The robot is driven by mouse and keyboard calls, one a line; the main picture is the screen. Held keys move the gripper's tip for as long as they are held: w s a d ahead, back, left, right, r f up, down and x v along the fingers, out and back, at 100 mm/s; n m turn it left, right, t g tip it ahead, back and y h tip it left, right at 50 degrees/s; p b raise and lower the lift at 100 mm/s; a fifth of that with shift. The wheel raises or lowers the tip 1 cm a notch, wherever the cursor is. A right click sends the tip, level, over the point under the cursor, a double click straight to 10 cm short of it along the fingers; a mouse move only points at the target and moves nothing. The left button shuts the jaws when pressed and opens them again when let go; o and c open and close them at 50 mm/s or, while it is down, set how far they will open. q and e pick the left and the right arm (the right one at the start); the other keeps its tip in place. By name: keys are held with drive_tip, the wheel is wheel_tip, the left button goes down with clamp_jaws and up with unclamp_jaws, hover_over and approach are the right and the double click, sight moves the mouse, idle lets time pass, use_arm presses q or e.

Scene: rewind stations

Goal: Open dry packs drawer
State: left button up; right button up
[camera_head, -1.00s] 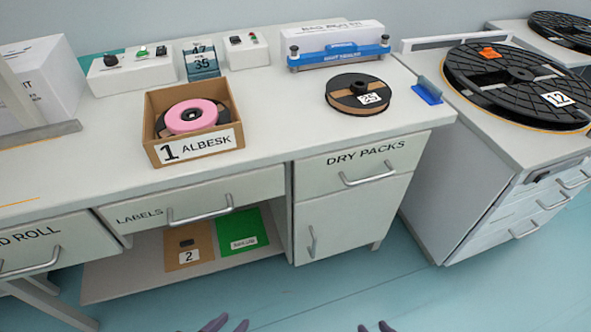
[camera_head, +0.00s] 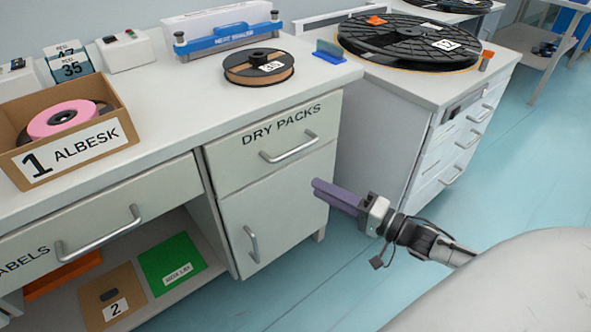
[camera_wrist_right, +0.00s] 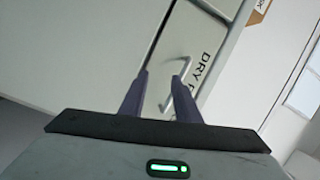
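The dry packs drawer (camera_head: 236,160) is a pale front with a DRY PACKS label and a silver bar handle (camera_head: 290,147). It is shut, flush with the cabinet. My right gripper (camera_head: 318,191) has purple fingers and is below and right of the handle, apart from it in the head view. In the right wrist view, its two fingers (camera_wrist_right: 160,78) stand apart with a gap between them. The drawer's label (camera_wrist_right: 205,65) shows partly beyond them, with grey bar parts near the fingertips; the right finger hides some. My left gripper is out of view.
A door (camera_head: 275,215) with its own handle is below the drawer. The labels drawer (camera_head: 100,215) is to the left. A reel (camera_head: 259,68) and an ALBESK box (camera_head: 75,150) stand on the worktop. Clear floor (camera_head: 480,190) lies to the right.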

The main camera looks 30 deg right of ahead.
sight(296, 149)
drive_tip(key=w+d+r+m+y+b, duration=0.1)
drive_tip(key=w+d+r+y+b, duration=0.1)
drive_tip(key=d+r, duration=0.15)
drive_tip(key=shift+t, duration=0.3)
drive_tip(key=x, duration=0.3)
drive_tip(key=b+x, duration=0.1)
drive_tip(key=x, duration=0.2)
drive_tip(key=r+b+x, duration=0.1)
drive_tip(key=x, duration=0.2)
drive_tip(key=shift+w+a, duration=0.15)
drive_tip(key=shift+a, duration=0.3)
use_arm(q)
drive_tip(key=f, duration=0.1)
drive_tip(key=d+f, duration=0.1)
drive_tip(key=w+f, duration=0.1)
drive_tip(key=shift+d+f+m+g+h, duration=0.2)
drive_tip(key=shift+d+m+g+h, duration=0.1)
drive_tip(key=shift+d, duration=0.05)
use_arm(e)
clamp_jaws()
